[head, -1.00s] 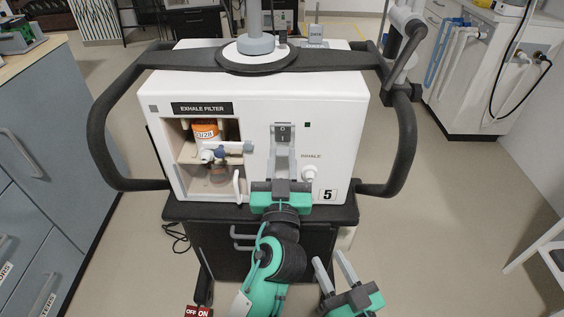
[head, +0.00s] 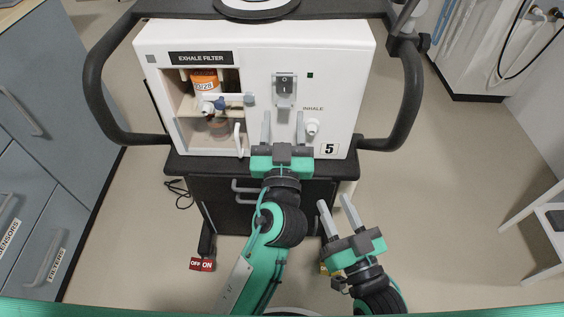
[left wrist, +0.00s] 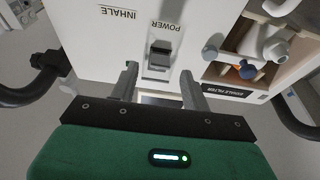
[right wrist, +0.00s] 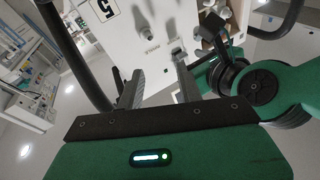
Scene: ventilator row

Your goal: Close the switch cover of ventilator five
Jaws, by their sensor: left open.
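Ventilator five (head: 345,75) is a white box with a "5" label at its lower right. Its black power switch (head: 285,84) sits in a grey surround on the front panel; it also shows in the left wrist view (left wrist: 160,47). A grey plate (head: 285,103) shows at the lower edge of the switch; I cannot tell surely whether it is the cover. My left gripper (head: 283,116) is open and empty, its fingertips just below the switch, one to each side. My right gripper (head: 335,203) is open and empty, lower and to the right.
An open filter bay (head: 210,110) with a white door handle (head: 239,140) lies left of the switch. The white inhale port (head: 312,128) is close to the right of my left gripper. Black side handles (head: 412,90) flank the machine. Floor is free at right.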

